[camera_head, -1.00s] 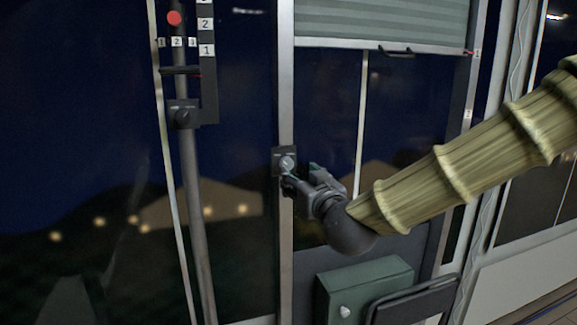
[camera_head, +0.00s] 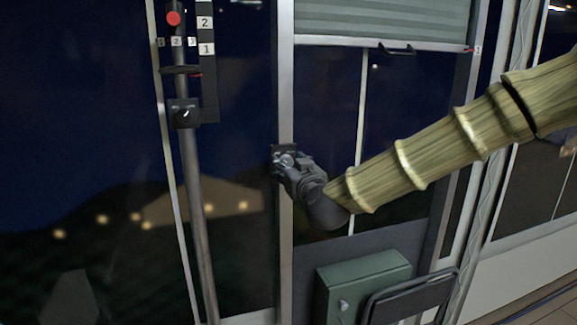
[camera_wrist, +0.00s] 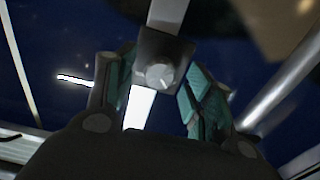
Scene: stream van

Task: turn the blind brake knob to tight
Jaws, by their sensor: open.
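The blind brake knob (camera_head: 285,159) is a small round grey knob on a dark square plate, on the metal post left of the blind (camera_head: 385,20). I cannot tell whether the position label is visible.
Another dark knob (camera_head: 183,115) sits on a slanted pole (camera_head: 195,200) to the left, below numbered scales and a red disc (camera_head: 174,18). A green box (camera_head: 362,280) and a dark panel (camera_head: 410,297) stand below my arm. Dark window glass lies behind.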

